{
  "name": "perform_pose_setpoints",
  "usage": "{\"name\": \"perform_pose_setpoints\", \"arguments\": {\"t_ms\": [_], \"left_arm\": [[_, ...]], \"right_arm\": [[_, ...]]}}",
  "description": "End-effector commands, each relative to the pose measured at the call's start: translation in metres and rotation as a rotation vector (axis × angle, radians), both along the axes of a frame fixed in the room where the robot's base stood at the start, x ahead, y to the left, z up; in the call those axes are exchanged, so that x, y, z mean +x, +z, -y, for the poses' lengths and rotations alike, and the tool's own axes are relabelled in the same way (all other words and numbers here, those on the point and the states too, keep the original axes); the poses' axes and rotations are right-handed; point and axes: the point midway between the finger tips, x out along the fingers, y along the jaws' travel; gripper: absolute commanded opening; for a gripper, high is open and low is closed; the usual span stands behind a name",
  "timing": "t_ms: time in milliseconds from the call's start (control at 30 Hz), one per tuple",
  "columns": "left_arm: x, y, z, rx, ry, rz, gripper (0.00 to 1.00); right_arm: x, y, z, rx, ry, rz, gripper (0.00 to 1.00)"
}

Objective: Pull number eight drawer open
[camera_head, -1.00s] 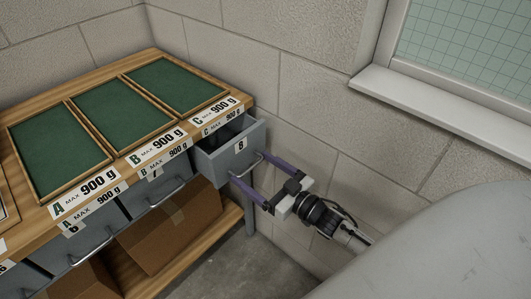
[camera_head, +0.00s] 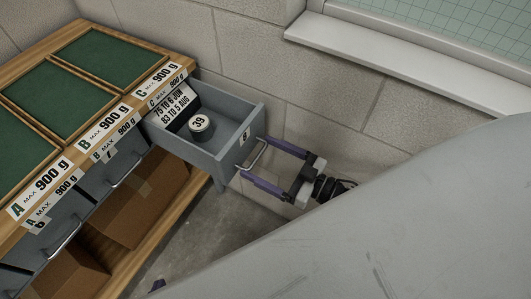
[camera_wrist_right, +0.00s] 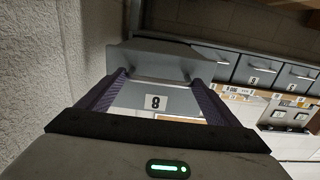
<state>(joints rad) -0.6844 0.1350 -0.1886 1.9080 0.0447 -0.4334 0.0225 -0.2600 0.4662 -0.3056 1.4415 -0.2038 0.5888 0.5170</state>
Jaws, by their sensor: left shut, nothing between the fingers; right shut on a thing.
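The number eight drawer (camera_head: 222,150) is a grey drawer at the right end of the wooden bench, under tray C. It stands well out of the bench, and its inside shows. Its front with the label 8 also shows in the right wrist view (camera_wrist_right: 178,101). My right gripper (camera_head: 254,157) is shut on the drawer's metal handle (camera_head: 259,153), with a purple finger at each end of it.
The bench (camera_head: 48,44) carries green-lined trays (camera_head: 105,57) marked with 900 g limits. Other grey drawers (camera_head: 112,175) in its front are shut. A cardboard box (camera_head: 140,195) sits on the shelf below. A block wall and a window sill (camera_head: 400,70) lie close on the right.

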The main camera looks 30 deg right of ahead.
Motion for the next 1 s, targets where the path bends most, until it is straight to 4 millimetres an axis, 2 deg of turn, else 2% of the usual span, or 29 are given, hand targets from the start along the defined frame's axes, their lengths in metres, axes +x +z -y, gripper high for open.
{"name": "perform_pose_setpoints", "arguments": {"t_ms": [300,333,367,800,1000], "left_arm": [[-0.001,-0.001,0.001,0.001,-0.002,-0.004,0.00],[-0.001,-0.001,0.001,0.001,-0.002,-0.005,0.00],[-0.002,-0.001,0.001,0.001,-0.002,-0.005,0.00],[-0.003,-0.001,0.001,0.000,-0.003,-0.007,0.00],[-0.002,-0.002,0.001,0.000,-0.003,-0.006,0.00]], "right_arm": [[0.002,0.002,0.005,-0.001,-0.008,0.003,0.45],[0.002,0.002,0.005,-0.001,-0.008,0.003,0.87],[0.002,0.002,0.005,-0.001,-0.008,0.003,0.92],[-0.001,0.001,0.002,0.000,-0.002,0.001,0.93],[-0.019,-0.001,0.013,-0.002,-0.002,-0.001,0.93]]}}
